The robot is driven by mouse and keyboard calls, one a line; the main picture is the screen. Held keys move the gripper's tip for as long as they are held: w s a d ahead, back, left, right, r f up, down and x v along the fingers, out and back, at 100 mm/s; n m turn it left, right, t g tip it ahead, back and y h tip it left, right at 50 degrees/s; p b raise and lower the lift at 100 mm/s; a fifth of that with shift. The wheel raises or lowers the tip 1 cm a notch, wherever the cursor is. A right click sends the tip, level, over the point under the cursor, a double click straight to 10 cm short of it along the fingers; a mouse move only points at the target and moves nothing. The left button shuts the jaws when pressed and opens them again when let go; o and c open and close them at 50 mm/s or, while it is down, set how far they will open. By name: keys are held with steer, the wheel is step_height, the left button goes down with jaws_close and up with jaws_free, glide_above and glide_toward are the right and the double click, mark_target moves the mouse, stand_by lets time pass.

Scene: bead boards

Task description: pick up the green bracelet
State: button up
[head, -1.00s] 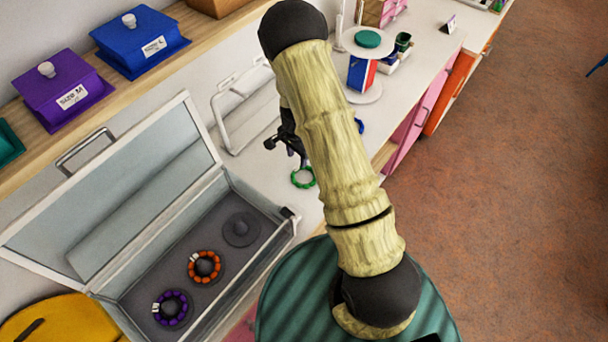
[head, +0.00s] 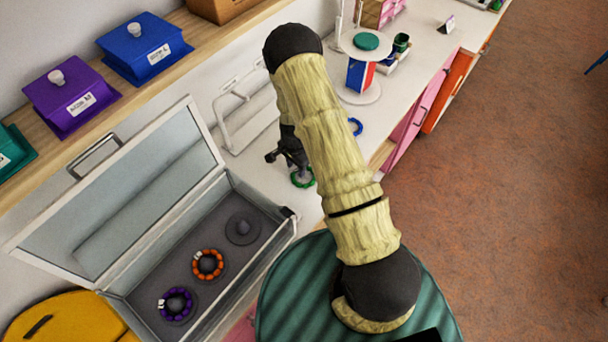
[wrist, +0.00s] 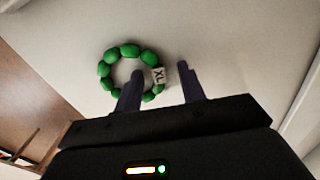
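The green bracelet (wrist: 104,69) lies flat on the white counter and carries a white tag marked XL (wrist: 158,75). In the head view the bracelet (head: 302,182) is partly hidden behind my gripper (head: 298,172). In the wrist view my gripper (wrist: 162,75) is open, its two dark fingers apart. The left finger reaches over the bracelet's ring opening and the right finger is outside it, with the tagged side between them. I cannot tell whether either finger touches the beads.
An open display case (head: 205,325) with an orange bracelet (head: 208,265) and a purple bracelet (head: 176,303) stands at left. A blue bracelet (head: 355,126) lies beyond my arm. Purple (head: 70,100) and blue (head: 145,48) boxes sit on the shelf.

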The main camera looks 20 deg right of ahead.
mark_target(296, 168)
stand_by(0.3)
jaws_close()
steer(key=shift+r, duration=0.15)
step_height(296, 168, up, 10)
steer(key=b, duration=0.3)
stand_by(0.3)
steer(key=shift+b, duration=0.3)
